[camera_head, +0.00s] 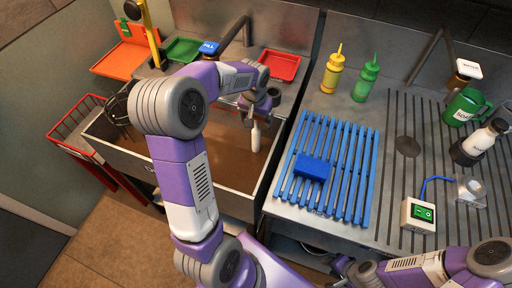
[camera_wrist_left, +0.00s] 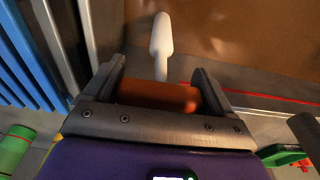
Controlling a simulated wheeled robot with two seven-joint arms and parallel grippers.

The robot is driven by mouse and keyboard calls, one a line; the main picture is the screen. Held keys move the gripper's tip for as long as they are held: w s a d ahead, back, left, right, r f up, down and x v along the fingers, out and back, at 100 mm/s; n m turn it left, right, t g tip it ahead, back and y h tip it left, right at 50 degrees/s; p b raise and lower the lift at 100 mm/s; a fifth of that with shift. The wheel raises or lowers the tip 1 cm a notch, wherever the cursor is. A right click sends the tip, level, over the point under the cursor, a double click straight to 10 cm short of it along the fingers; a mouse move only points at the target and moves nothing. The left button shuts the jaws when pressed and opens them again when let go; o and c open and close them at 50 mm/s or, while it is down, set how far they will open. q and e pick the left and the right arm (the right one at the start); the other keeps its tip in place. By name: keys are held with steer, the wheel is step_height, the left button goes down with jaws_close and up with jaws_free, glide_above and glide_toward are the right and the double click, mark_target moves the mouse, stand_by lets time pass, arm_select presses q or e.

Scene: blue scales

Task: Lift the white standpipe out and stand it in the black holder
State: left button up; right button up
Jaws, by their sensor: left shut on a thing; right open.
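My left gripper (camera_head: 254,106) is over the right part of the sink basin and shut on the white standpipe (camera_head: 256,134). The pipe hangs down from the jaws against brown water (camera_head: 228,165). I cannot tell whether its lower end touches the water. In the left wrist view the white pipe (camera_wrist_left: 161,45) sticks out beyond the fingers (camera_wrist_left: 160,88), and an orange-brown bar (camera_wrist_left: 158,95) lies between them. A small dark round thing (camera_head: 274,96) beside the gripper may be the black holder, partly hidden. My right gripper (camera_head: 343,266) is low at the bottom edge, open, away from the sink.
A blue rack (camera_head: 350,150) with a blue sponge (camera_head: 312,167) lies right of the basin. Yellow (camera_head: 332,70) and green (camera_head: 366,78) bottles stand behind it. A red tray (camera_head: 279,65) and a tap (camera_head: 236,32) are behind the sink. A red wire basket (camera_head: 75,128) is at left.

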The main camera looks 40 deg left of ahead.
arm_select(q)
steer(key=shift+c, duration=1.1)
steer(key=shift+r, duration=0.15)
